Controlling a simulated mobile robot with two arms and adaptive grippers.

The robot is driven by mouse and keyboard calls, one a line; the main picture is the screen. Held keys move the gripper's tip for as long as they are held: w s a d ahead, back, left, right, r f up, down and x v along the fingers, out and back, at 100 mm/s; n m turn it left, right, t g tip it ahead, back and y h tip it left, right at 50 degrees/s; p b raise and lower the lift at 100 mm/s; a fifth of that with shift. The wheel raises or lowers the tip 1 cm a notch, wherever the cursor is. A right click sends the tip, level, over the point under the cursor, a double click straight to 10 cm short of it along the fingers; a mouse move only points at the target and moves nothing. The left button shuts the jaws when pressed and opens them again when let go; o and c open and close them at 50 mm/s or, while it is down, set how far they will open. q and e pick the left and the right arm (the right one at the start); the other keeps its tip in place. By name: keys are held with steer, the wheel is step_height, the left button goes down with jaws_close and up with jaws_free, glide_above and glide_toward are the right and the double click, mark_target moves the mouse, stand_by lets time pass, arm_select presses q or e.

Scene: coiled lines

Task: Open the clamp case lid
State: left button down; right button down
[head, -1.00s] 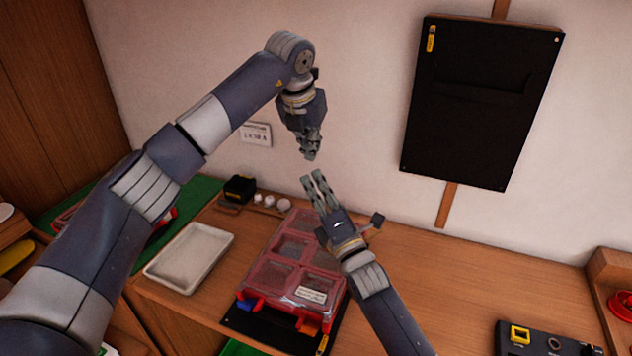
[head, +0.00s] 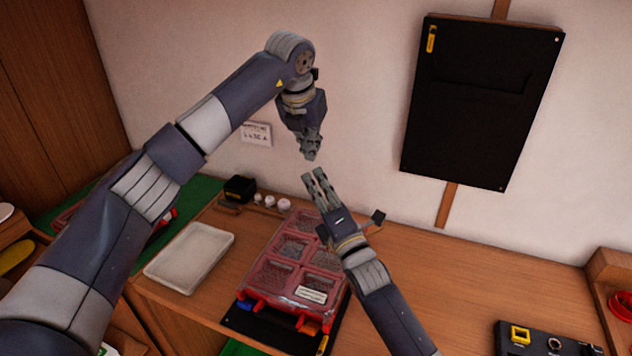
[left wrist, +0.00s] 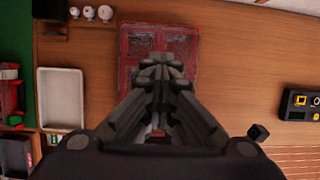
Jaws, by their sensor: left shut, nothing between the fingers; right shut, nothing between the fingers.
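The clamp case (head: 277,277) is a red box with a clear, windowed lid over several compartments and a white label. It lies on the bench with its lid down, and red latches show at its front edge. It also shows in the left wrist view (left wrist: 183,45), partly hidden by my fingers. My left gripper (head: 311,157) is shut and empty, pointing down high above the bench behind the case. My right gripper (head: 313,176) is shut and empty, above the far right part of the case, and its arm hides the case's right side.
A white tray (head: 189,258) sits left of the case. A small black box (head: 239,189) and several white round pieces (head: 270,201) stand behind. A black panel (head: 480,100) hangs on the wall. A black device (head: 545,342) is at the front right.

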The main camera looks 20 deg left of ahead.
stand_by(0.6)
arm_select(q)
steer(key=c, duration=0.7)
jaws_free()
